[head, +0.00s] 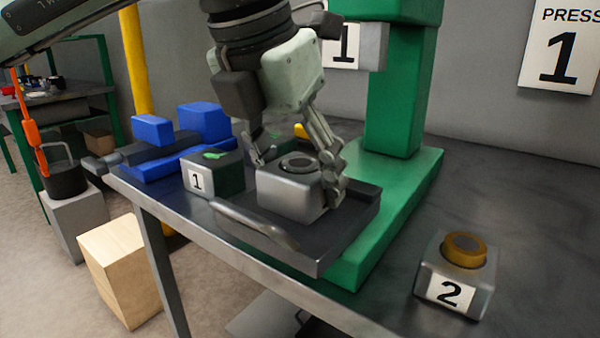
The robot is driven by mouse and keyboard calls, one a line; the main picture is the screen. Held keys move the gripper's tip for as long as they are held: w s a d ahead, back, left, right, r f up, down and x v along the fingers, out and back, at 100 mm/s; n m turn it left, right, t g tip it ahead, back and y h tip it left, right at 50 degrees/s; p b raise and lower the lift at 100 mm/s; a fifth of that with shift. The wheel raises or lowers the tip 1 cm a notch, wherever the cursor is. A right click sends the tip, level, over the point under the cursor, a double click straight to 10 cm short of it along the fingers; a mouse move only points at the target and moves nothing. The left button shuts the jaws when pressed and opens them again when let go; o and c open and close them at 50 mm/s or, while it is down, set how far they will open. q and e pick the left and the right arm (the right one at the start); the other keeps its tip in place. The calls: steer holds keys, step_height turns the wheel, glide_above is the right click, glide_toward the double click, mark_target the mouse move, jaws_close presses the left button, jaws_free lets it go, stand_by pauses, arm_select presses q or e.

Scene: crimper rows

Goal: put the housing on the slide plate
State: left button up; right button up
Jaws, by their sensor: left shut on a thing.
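The housing (285,196) is a silver-grey block with a dark round ring in its top. My left gripper (300,180) points down over it, with its fingers shut on the housing's sides. The housing is upright over the slide plate (325,245), a dark flat plate with a handle bar (255,225) at its front, at the foot of the green press (395,90). I cannot tell whether the housing's underside touches the plate. The gripper hides part of the housing's back and right side. My right gripper is not in view.
A silver block labelled 2 with a brown ring (463,250) stands at the table's right. A dark box labelled 1 (212,172) is just left of the housing, and a blue vise-like fixture (165,145) is behind it. The right tabletop (535,210) has free room.

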arm_select(q)
steer(key=o, duration=1.8)
steer(key=shift+o, duration=0.2)
steer(key=shift+r, duration=0.15)
steer(key=v, duration=1.2)
